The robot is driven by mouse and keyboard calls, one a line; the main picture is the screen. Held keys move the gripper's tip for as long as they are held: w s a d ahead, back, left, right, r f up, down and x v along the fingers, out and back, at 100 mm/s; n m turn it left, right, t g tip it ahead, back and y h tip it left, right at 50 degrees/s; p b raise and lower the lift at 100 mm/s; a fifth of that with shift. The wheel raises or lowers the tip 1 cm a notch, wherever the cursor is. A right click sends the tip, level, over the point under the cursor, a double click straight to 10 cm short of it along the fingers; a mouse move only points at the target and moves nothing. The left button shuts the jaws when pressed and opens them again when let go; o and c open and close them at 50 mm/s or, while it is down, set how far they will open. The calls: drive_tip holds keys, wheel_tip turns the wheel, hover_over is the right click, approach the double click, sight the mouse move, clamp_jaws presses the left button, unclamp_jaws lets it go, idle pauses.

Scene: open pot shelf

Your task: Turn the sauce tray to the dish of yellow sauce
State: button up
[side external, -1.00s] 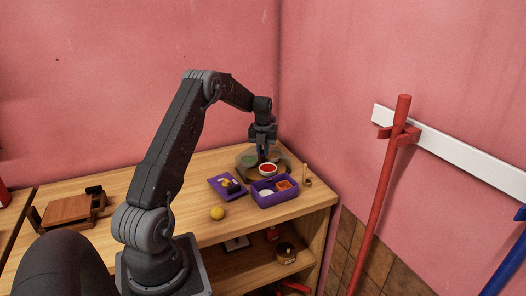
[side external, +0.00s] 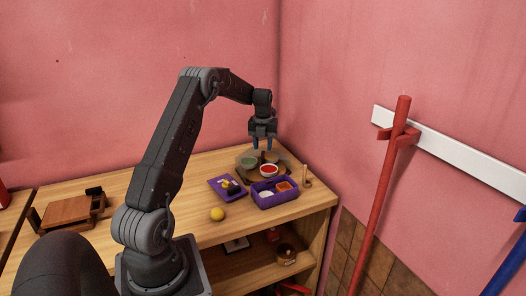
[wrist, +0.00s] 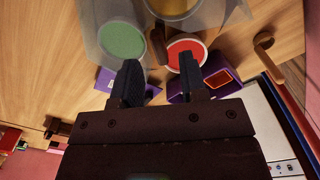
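The sauce tray (side external: 252,178) is a round wooden turntable on the shelf top near the back right corner. Its dish of red sauce (side external: 268,170) faces the front. A dish of green sauce (side external: 249,161) is at the back left, and a dish of yellow-brown sauce (side external: 271,157) is at the back. The wrist view shows the red dish (wrist: 186,54), the green dish (wrist: 122,42) and, cut off at the top edge, the yellow-brown dish (wrist: 174,5). A brown upright knob (wrist: 157,46) stands between them. My gripper (side external: 263,148) is open and empty above the tray.
A purple box (side external: 275,201) with compartments stands close in front of the tray. A purple plate (side external: 228,187) holding small items is at its left. A wooden post (side external: 307,178) stands right of the tray. A yellow ball (side external: 217,213) lies near the front edge.

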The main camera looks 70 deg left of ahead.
sight(263, 153)
wheel_tip(263, 153, up, 11)
idle(0.3)
drive_tip(key=shift+f, duration=0.1)
